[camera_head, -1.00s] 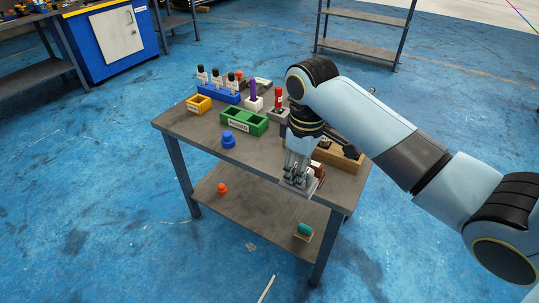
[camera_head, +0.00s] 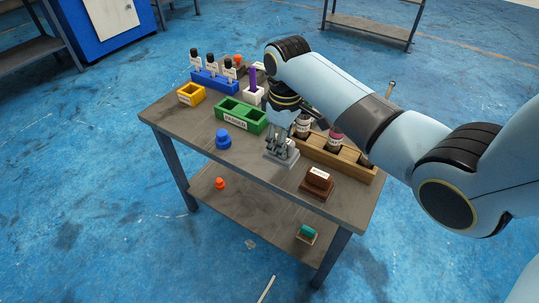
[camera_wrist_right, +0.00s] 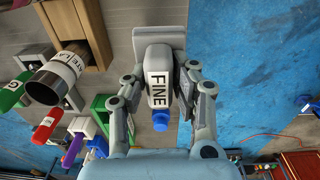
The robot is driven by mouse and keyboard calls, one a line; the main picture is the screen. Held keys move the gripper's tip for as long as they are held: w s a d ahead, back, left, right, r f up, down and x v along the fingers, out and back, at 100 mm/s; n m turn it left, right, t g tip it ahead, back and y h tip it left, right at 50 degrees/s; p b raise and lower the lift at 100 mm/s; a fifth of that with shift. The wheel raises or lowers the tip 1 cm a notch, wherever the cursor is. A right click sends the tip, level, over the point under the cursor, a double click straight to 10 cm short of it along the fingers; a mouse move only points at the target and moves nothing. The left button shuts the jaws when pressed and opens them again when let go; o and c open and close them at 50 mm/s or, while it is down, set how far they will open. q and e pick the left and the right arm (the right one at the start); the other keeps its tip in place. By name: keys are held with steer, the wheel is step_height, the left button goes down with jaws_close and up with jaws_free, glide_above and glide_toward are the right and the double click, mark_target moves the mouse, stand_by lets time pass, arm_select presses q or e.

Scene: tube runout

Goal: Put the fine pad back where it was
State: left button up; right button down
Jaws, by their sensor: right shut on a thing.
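The fine pad is a light grey block labelled FINE with a flat grey base; it shows clearly in the right wrist view (camera_wrist_right: 158,88). In the head view the pad (camera_head: 284,157) is at the middle of the table, near its front part. My right gripper (camera_head: 279,143) is shut on it, with a finger at each side in the wrist view. I cannot tell whether its base touches the tabletop. A brown block (camera_head: 318,181) on a dark base stands to its right, near the front edge. My left gripper is not in view.
A wooden rack (camera_head: 359,172) with bottles stands behind and right of the pad. A green divided bin (camera_head: 235,120) and a blue object (camera_head: 223,140) lie left. A yellow box (camera_head: 191,94) and blue rack (camera_head: 205,79) stand farther left. Bare tabletop lies in front.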

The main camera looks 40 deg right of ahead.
steer(key=w, duration=0.1)
steer(key=w+f, duration=0.2)
steer(key=shift+w+a+f+b, duration=0.15)
steer(key=shift+a+b, duration=0.1)
steer(key=shift+b, duration=0.15)
steer(key=shift+w+a+f, duration=0.1)
steer(key=shift+w+f, duration=0.05)
steer(key=shift+w, duration=0.1)
steer(key=shift+w+f, duration=0.1)
steer(key=shift+f, duration=0.15)
step_height(320, 180, down, 3)
steer(key=shift+r+b, duration=0.15)
steer(key=shift+b, duration=0.4)
steer(key=shift+f, duration=0.4)
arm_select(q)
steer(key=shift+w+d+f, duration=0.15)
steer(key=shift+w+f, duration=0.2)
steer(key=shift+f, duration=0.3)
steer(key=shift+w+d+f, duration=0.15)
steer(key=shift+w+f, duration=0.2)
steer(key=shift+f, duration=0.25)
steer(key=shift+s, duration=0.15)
arm_select(e)
steer(key=c, duration=1.1)
jaws_free()
steer(key=shift+f, duration=0.1)
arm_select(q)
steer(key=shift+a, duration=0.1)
